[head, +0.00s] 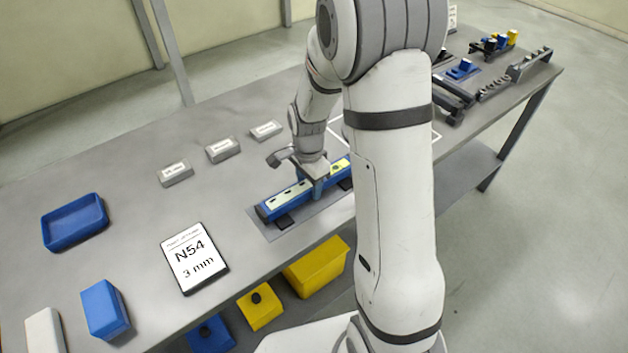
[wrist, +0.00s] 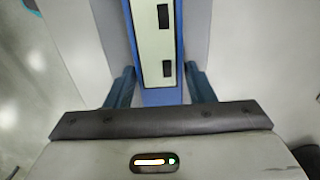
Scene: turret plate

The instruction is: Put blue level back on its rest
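The blue level (head: 270,209) is a long blue bar with a pale top strip, at the middle of the table in the head view. It lies over dark support blocks (head: 285,223) on a grey mat (head: 300,224); whether it touches them I cannot tell. My gripper (head: 318,186) is around its middle from above. My arm hides the level's right end in the head view.
A blue tray (head: 75,222), a blue box (head: 104,310) and an N54 sign (head: 194,258) stand to the left. Several small grey labelled blocks (head: 222,150) sit behind. Yellow bins (head: 317,266) are below the front edge. Other tools (head: 463,69) lie at the far right.

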